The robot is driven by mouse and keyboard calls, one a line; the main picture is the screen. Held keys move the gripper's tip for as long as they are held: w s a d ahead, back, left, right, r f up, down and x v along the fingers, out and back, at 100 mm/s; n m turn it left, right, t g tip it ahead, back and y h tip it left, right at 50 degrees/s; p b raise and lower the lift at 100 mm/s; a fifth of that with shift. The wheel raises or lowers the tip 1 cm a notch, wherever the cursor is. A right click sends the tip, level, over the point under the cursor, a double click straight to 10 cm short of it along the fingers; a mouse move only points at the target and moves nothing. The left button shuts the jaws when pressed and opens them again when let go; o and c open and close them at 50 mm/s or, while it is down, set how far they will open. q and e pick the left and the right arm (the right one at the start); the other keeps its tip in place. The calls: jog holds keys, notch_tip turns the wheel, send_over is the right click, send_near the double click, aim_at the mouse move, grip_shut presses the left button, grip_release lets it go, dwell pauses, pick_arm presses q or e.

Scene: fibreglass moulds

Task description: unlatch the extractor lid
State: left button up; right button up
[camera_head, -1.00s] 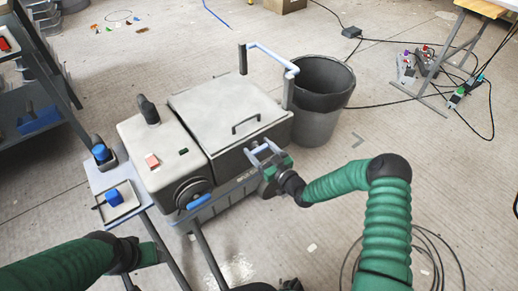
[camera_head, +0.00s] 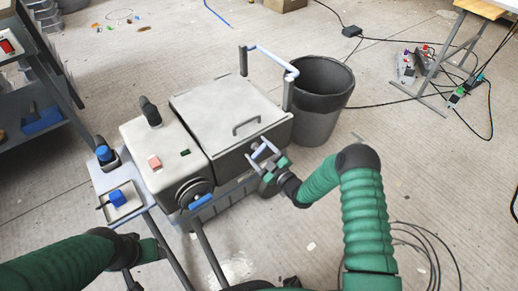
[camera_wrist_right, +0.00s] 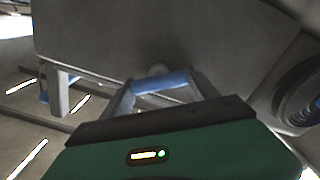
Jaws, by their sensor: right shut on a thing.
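The extractor (camera_head: 160,150) is a grey-white box machine on a cart. Its lid (camera_head: 225,108) lies flat and closed, with a dark bar handle (camera_head: 246,125) on top. My right gripper (camera_head: 262,150) is at the front face of the lidded box, below the lid's front edge. In the right wrist view its two fingers are around a blue bar (camera_wrist_right: 160,82) on the box front, and it is shut on that bar, which looks like the latch. My left arm (camera_head: 60,262) comes in at the lower left; its fingers cannot be made out.
A dark grey bin (camera_head: 320,95) stands right of the extractor, by a light-blue push bar (camera_head: 272,58). A small tray with a blue block (camera_head: 118,198) is at the cart's left. Cables (camera_head: 425,245) lie on the floor at right.

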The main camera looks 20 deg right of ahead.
jog(key=n, duration=0.2)
jog(key=n+p, duration=0.1)
jog(key=n, duration=0.3)
jog(key=shift+s+a+f+n, duration=0.1)
jog(key=shift+a+n, duration=0.2)
jog(key=n+p, duration=0.1)
jog(key=n, duration=0.3)
jog(key=shift+f, duration=0.2)
jog(key=shift+f+n, duration=0.1)
jog(key=shift+n, duration=0.3)
jog(key=shift+s+f, duration=0.1)
jog(key=o, duration=1.4)
jog(key=shift+c, duration=0.2)
